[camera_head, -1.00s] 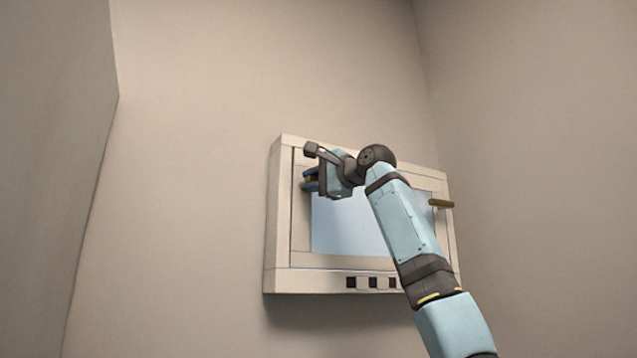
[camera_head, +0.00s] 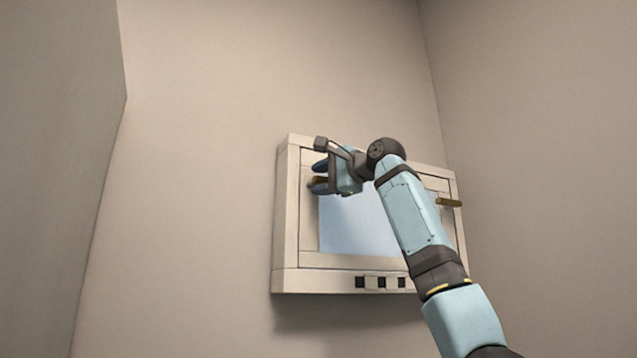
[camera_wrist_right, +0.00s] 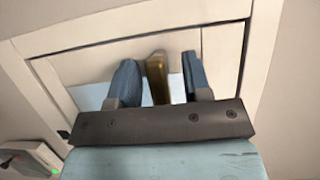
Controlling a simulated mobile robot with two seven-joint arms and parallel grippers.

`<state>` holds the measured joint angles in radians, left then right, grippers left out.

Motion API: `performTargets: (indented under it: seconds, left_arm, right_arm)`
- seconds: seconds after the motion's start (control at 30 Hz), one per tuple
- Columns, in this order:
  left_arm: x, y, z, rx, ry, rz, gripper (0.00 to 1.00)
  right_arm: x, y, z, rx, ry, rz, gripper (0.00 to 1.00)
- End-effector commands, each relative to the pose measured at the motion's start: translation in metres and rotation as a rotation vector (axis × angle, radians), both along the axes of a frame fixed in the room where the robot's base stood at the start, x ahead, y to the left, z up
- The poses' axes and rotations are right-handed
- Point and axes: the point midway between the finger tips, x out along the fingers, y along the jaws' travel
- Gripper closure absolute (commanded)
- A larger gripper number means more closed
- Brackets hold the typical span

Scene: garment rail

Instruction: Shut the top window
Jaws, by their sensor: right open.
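The top window (camera_head: 311,259) is a cream-framed unit on the wall with a pale blue pane (camera_head: 352,224). A brass handle (camera_head: 449,202) sticks out on its right side. A second brass handle (camera_wrist_right: 157,78) is on the left side, mostly hidden by my right gripper in the head view. My right gripper (camera_head: 321,177) is at that left handle. In the right wrist view its two blue fingers (camera_wrist_right: 160,80) stand apart on either side of the handle, with a gap showing on both sides. The sash looks about flush with its frame. My left gripper is in neither view.
Dark square sockets or buttons (camera_head: 381,283) line the window's lower ledge. A grey wall or panel (camera_head: 60,150) stands at the left, and a plain wall closes in at the right. A small grey box with a green light (camera_wrist_right: 25,160) shows in the wrist view.

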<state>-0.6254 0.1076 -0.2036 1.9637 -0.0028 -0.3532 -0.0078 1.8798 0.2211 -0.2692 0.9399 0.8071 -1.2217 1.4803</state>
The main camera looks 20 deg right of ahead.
Motion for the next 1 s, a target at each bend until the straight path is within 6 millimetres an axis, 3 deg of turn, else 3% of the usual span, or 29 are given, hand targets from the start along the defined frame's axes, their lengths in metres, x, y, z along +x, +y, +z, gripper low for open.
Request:
performTargets:
  seconds: [0.5, 0.7, 1.0]
  left_arm:
    - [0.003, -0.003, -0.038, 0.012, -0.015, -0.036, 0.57]
    - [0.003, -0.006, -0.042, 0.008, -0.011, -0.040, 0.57]
    - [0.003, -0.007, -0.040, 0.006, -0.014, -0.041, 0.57]
  right_arm:
    - [-0.094, -0.049, -0.002, 0.000, -0.001, -0.002, 0.55]
    - [-0.110, -0.057, 0.000, 0.000, -0.001, -0.001, 0.55]
    - [-0.111, -0.058, 0.001, 0.001, 0.000, -0.001, 0.55]
